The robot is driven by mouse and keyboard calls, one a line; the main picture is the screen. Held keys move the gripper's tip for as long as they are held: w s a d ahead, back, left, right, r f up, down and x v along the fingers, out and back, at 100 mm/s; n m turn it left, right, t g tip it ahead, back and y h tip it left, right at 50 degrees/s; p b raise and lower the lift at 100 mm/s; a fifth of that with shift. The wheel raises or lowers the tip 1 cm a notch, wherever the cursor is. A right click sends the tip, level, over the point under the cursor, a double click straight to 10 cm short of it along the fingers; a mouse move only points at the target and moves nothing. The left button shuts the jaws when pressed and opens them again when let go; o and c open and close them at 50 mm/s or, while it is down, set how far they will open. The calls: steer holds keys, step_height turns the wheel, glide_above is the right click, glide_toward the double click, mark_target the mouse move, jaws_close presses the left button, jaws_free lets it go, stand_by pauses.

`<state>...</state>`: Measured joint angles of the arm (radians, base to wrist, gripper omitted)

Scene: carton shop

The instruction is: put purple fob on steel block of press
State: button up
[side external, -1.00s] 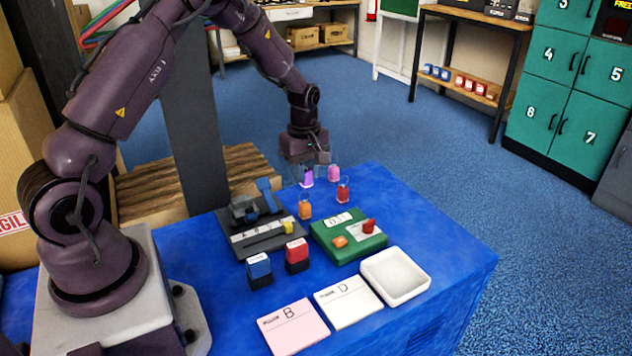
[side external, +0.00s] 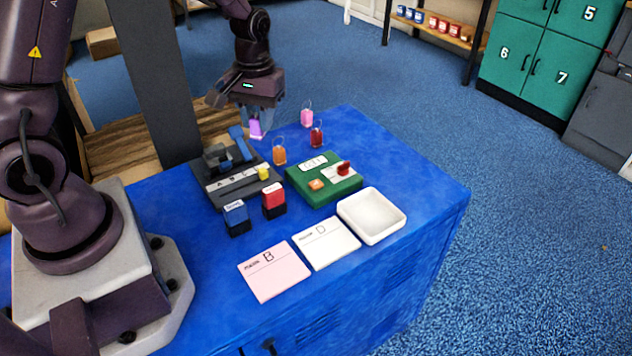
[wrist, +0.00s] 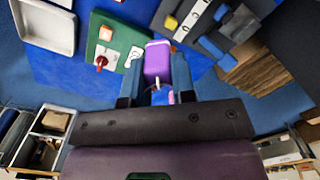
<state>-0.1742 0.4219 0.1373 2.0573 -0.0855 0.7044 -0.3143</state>
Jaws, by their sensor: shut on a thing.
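The purple fob (side external: 256,129) hangs from my gripper (side external: 258,113), above the back of the blue table and behind the press. In the wrist view the purple fob (wrist: 157,62) sits between the two fingers of my gripper (wrist: 156,84), which is shut on it. The press (side external: 228,186) has a dark base, a blue lever (side external: 240,144) and a pale strip with a yellow piece. A grey block (side external: 216,156) stands at its back left; I cannot tell for certain that it is the steel block. The press (wrist: 236,26) also shows at the wrist view's upper right.
Pink (side external: 307,117), red (side external: 316,135) and orange (side external: 279,154) fobs stand nearby. A green device (side external: 322,190), blue (side external: 235,213) and red (side external: 273,198) stamps, a white tray (side external: 388,232) and two cards (side external: 272,270) lie further forward. A dark column (side external: 150,80) rises behind the press.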

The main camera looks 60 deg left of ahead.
steer(key=w+d+r+m, duration=0.2)
steer(key=d+r+m, duration=0.1)
steer(key=d+m, duration=0.6)
steer(key=s+a+f+n, duration=0.7)
steer(key=s+f+n, duration=0.3)
steer(key=n, duration=0.9)
steer(key=shift+w+d+f, duration=0.1)
steer(key=shift+d+f, duration=0.05)
steer(key=shift+f, duration=1.7)
steer(key=shift+d+f, duration=0.1)
steer(key=shift+f, duration=1.75)
steer(key=o, duration=0.9)
steer(key=shift+f, duration=0.1)
